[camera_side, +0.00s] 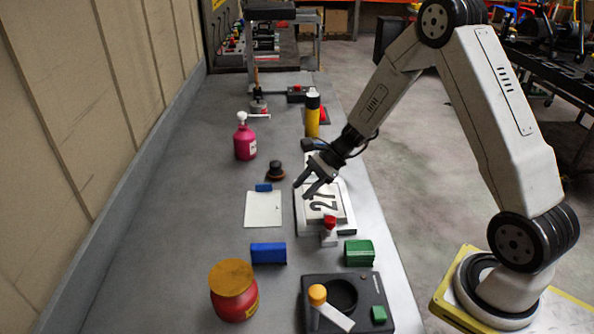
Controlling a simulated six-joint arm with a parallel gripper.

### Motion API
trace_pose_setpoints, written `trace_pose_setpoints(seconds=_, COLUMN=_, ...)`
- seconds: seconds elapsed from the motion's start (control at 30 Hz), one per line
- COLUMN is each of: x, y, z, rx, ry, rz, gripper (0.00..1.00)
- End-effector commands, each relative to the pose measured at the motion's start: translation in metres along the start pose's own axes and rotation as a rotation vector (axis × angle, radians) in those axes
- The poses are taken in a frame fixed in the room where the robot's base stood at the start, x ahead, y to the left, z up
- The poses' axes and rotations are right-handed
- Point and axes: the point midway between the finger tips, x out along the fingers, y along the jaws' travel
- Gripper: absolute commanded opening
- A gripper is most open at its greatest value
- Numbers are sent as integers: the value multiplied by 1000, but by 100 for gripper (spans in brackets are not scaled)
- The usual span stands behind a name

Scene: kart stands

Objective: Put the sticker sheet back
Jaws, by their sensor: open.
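A white sheet printed with a black "27" (325,203), which looks like the sticker sheet, lies on a pale flat stand (346,228) right of the table's middle. My gripper (301,191) is open and empty. It reaches in from the upper right, with its fingers at the upper left edge of the "27" sheet. My gripper hides part of the sheet's far end. I cannot tell whether the fingers touch the sheet or hang above it. A blank white sheet with a blue clip (263,209) lies to the left, apart from the fingers.
A red-topped piece (329,229) stands at the stand's near edge. Nearby are a blue block (268,253), a green block (359,252), a dark round knob (275,171), a pink pump bottle (245,138) and a yellow can (312,116). A red jar (234,291) and a dark box (372,287) stand in front. The table's left side is clear.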

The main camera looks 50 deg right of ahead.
Motion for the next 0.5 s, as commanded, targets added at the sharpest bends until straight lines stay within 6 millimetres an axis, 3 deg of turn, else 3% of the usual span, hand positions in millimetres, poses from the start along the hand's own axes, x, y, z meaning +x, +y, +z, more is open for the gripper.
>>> trace_pose_setpoints(seconds=0.2, x=-7, y=53, z=25, rx=-369, ry=178, rz=196, gripper=43)
trace_pose_setpoints(seconds=0.5, x=-29, y=104, z=41, rx=-881, ry=362, rz=411, gripper=43)
